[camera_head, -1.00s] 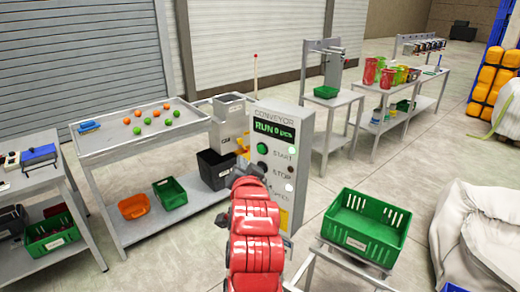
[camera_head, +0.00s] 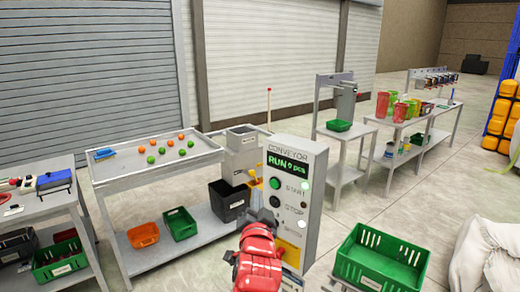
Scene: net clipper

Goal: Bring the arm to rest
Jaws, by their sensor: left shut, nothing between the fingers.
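My left arm is red and comes up from the bottom middle. Its dark left gripper (camera_head: 262,217) is in front of the lower part of the grey conveyor control box (camera_head: 318,165). The gripper is small and dark here, shut and empty. It sits below the round green START button (camera_head: 275,183) and the black STOP button (camera_head: 275,202). The box display (camera_head: 288,163) reads RUN 0 pcs in green. The lower left of the box is hidden behind my arm. My right gripper is not in view.
A grey table (camera_head: 125,171) with orange and green balls stands to the left, with bins on its shelf. A green crate (camera_head: 383,262) stands at the lower right beside a large white sack (camera_head: 485,255). Open floor lies behind, between the box and the far benches.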

